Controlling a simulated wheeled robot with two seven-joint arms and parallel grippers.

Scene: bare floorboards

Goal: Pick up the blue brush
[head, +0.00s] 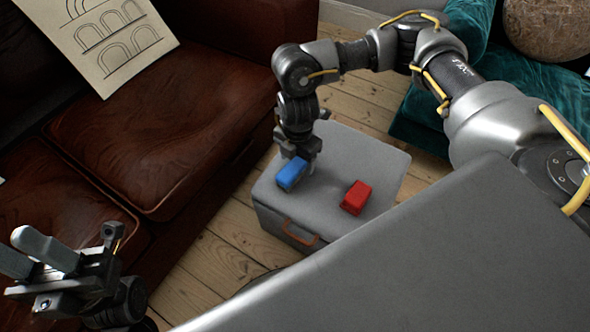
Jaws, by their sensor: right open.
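The blue brush (290,173) looks like a small blue block and lies on the left part of a grey box's top (331,175). My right gripper (301,160) points down right behind the blue brush, at its upper side in the picture. Its jaws are open; the fingertips are partly hidden, and I cannot tell whether they touch the brush. My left gripper (38,258) is at the lower left, away from the box, with its two fingers spread apart and nothing between them.
A red block (356,197) lies on the box, right of the blue brush. A brown leather sofa (150,135) stands close on the left, with a drawing (100,40) on it. A teal couch (500,95) is at the upper right. Bare floorboards (225,240) surround the box.

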